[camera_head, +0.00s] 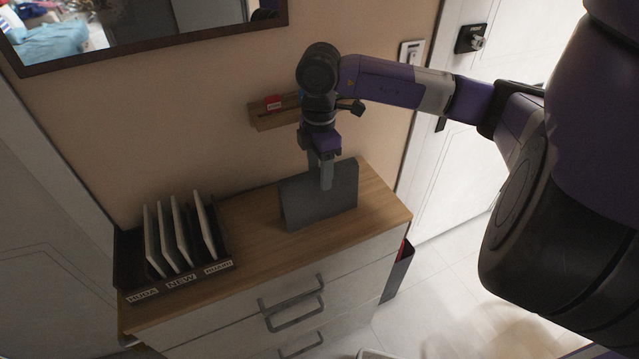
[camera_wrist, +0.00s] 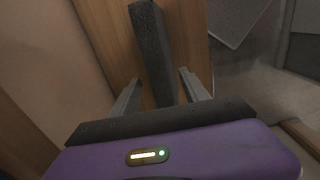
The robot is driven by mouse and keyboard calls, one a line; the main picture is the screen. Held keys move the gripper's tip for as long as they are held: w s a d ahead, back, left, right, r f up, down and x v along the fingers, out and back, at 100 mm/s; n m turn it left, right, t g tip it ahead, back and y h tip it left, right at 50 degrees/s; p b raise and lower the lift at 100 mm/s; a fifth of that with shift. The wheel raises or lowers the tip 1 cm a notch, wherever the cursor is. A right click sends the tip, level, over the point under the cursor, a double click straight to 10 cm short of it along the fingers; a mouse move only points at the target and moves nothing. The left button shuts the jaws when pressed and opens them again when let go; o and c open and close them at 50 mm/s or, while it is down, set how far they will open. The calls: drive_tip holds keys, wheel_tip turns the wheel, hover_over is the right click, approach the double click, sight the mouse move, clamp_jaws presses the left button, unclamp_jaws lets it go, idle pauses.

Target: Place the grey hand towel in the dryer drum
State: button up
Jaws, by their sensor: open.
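A dark grey, flat-sided piece (camera_head: 320,203), which I take for the grey hand towel, stands upright on the wooden dresser top (camera_head: 250,222). In the wrist view it shows as a narrow upright strip (camera_wrist: 150,40). My gripper (camera_head: 322,172) points down at its top edge. In the wrist view the two fingers of my gripper (camera_wrist: 158,82) are apart, one on each side of the strip, with gaps showing. The gripper is open. No dryer drum is in view.
A black rack (camera_head: 180,275) with several upright white panels stands on the dresser's left. Drawer handles (camera_head: 292,304) stick out in front. A small wooden wall shelf (camera_head: 275,112) is behind my gripper. A white door (camera_head: 460,150) is at right. The dresser top between rack and towel is clear.

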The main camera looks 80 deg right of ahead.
drive_tip(key=shift+f, duration=0.3)
clamp_jaws()
idle(1.2)
